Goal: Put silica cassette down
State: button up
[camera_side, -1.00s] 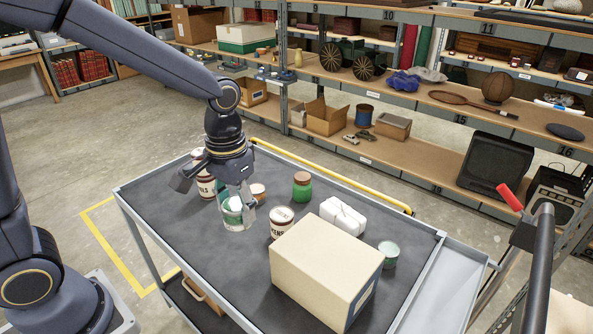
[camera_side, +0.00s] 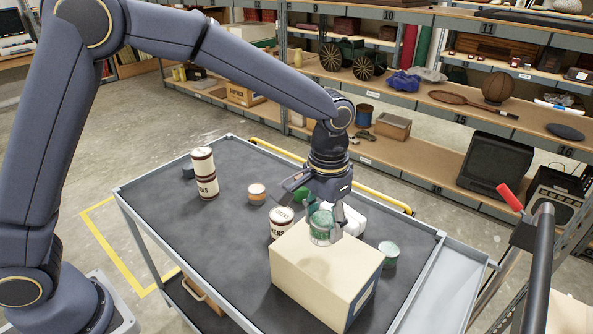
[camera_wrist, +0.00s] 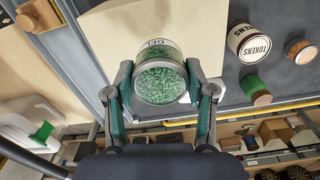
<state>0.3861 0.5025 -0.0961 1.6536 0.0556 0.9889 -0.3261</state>
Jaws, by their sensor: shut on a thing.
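The silica cassette (camera_side: 321,229) is a clear round container with green granules and a pale rim. My gripper (camera_side: 337,234) is shut on it, one finger at each side. In the wrist view the cassette (camera_wrist: 160,82) sits between the fingertips (camera_wrist: 163,92), its granules and printed rim facing the camera. It is over the cream box (camera_side: 322,272) on the cart, near the box's back edge in the side view. The box top (camera_wrist: 205,30) fills the area behind it in the wrist view. I cannot tell whether the cassette touches it.
The cart's left half (camera_side: 190,235) is mostly clear.

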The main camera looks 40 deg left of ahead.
aim_at(328, 236)
jog(key=shift+w+d+f, duration=0.2)
jog(key=shift+w+f, duration=0.25)
jog(key=shift+f, duration=0.1)
jog(key=shift+w+f, duration=0.2)
jog(key=shift+f, duration=1.55)
jog(key=o, duration=1.2)
jog(key=shift+f, duration=0.15)
